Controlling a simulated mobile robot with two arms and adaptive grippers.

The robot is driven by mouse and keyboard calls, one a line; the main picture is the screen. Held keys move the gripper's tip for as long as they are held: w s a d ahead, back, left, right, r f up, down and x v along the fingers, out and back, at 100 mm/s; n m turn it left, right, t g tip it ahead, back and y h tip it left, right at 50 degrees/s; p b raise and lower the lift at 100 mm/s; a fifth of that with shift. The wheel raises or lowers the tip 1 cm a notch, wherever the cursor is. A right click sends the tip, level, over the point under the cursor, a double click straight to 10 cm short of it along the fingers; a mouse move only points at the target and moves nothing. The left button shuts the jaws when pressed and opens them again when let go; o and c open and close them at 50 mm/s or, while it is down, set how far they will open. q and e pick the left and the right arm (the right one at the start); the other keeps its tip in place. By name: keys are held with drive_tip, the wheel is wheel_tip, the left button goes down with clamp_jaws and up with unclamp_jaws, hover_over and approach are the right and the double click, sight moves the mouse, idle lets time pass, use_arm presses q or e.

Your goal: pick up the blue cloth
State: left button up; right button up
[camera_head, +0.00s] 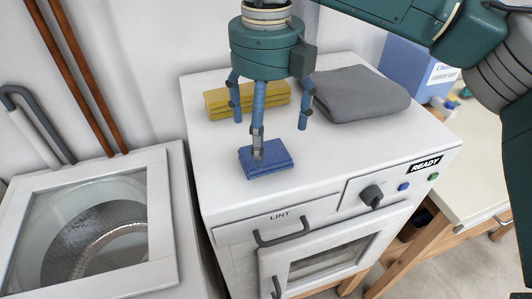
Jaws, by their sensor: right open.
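The blue cloth (270,163) is a small folded stack lying flat on the white top of the dryer, near its middle front. My right gripper (262,152) points down above the cloth with its blue fingers spread open. One finger comes down in front of the cloth and hides a little of it; I cannot tell whether the fingertip touches it. The other fingers are apart from the cloth, behind and to either side. Nothing is held. My left gripper is not in view.
A folded yellow cloth (222,103) and a folded grey cloth (362,97) lie behind the blue one on the dryer top (400,140). A blue box (412,68) stands at the right. A washer with a glass lid (100,225) is at the left. The dryer's front right top is clear.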

sight(266, 152)
wheel_tip(266, 152, down, 4)
drive_tip(key=shift+r+p, duration=0.15)
drive_tip(key=shift+p, duration=0.7)
drive_tip(key=shift+f, duration=0.4)
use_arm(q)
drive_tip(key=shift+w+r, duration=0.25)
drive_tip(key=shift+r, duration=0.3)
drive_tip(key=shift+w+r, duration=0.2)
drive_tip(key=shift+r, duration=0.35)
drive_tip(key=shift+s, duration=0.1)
use_arm(e)
drive_tip(key=shift+c, duration=0.5)
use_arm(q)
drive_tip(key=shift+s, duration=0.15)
use_arm(e)
drive_tip(key=c, duration=1.4)
